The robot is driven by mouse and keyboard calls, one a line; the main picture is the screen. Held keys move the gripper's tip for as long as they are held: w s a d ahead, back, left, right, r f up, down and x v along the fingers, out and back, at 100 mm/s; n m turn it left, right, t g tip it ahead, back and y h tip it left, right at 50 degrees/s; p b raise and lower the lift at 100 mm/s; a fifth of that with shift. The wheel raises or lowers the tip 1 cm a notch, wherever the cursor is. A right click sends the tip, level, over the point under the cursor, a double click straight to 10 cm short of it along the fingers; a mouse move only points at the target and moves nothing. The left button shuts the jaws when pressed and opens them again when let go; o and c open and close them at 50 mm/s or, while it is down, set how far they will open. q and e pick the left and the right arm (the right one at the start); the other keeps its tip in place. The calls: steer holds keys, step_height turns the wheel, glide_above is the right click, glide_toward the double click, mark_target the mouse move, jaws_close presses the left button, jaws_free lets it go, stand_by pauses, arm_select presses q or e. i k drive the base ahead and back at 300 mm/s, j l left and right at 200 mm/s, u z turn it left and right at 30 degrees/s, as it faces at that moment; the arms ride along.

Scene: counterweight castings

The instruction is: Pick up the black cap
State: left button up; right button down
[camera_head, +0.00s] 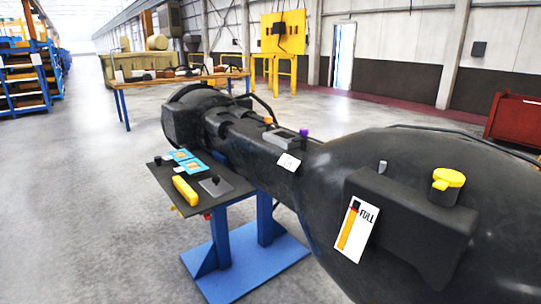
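A small dark, table-top tray (232,196) on a blue stand bears several small items. A small black piece (158,160), which looks like a black cap, is at its far left edge. A second small black knob (215,180) sits on a grey plate (222,187) nearer the right side. Both are too small to tell for certain which is the cap. Neither of my grippers is in view, and nothing is seen touching either black piece.
A large black casting (430,150) fills the right side, with a yellow cap (447,180) and a FULL label (356,228). A yellow block (185,190) and blue cards (190,165) lie on the tray. A wooden table (175,82) stands behind. Open floor lies left.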

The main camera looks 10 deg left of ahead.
mark_target(158, 160)
steer(key=i+j, duration=0.35)
steer(key=j, duration=0.15)
steer(key=i+j, duration=0.75)
steer(key=j, duration=0.2)
steer(key=i+j, duration=0.4)
steer(key=j+z, duration=0.05)
steer(key=j, duration=0.05)
